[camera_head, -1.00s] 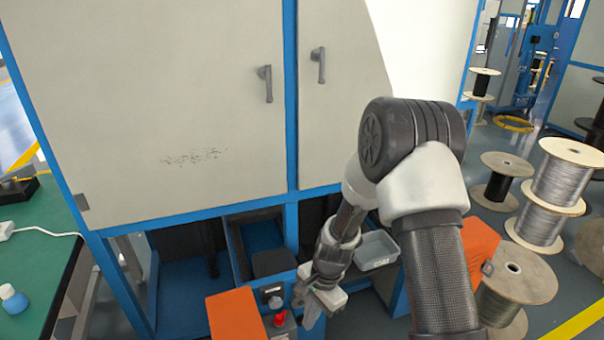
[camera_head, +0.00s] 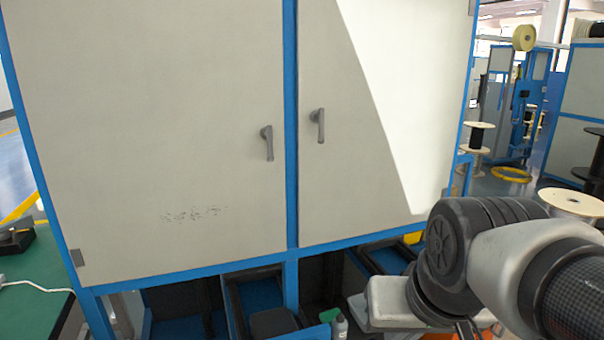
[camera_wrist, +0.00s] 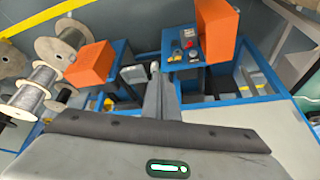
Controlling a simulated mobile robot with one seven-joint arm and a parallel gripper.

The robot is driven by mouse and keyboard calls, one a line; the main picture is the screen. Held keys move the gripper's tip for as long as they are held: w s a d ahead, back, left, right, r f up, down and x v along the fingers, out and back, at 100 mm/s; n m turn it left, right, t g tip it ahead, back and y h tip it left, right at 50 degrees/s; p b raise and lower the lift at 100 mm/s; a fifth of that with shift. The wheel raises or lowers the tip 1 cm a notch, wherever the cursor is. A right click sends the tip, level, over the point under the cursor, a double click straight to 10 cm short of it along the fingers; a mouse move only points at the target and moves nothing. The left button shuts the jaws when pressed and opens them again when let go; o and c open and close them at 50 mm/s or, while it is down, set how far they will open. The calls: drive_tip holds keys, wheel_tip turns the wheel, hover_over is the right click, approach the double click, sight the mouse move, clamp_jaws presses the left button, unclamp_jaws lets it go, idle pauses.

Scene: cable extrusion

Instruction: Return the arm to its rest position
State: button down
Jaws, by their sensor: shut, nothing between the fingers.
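My gripper shows in the wrist view (camera_wrist: 156,72), its fingers together and empty, pointing toward the far side of the picture. It is in the air, with the orange machine parts and the blue frame beyond it. In the head view my arm reaches in from the lower right corner, folded at the black elbow joint.
A cabinet (camera_head: 160,120) with two closed doors and a blue frame stands in front. A green table (camera_head: 35,270) is at left. In the wrist view, wire spools (camera_wrist: 42,80) stand at left, near an orange box (camera_wrist: 90,63); another orange box (camera_wrist: 216,30) is at upper right.

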wheel_tip(320, 180, up, 18)
drive_tip(key=s+p, duration=0.2)
drive_tip(key=p, duration=1.5)
drive_tip(key=shift+d+n, duration=0.3)
drive_tip(key=shift+d, duration=0.05)
drive_tip(key=shift+f, duration=0.1)
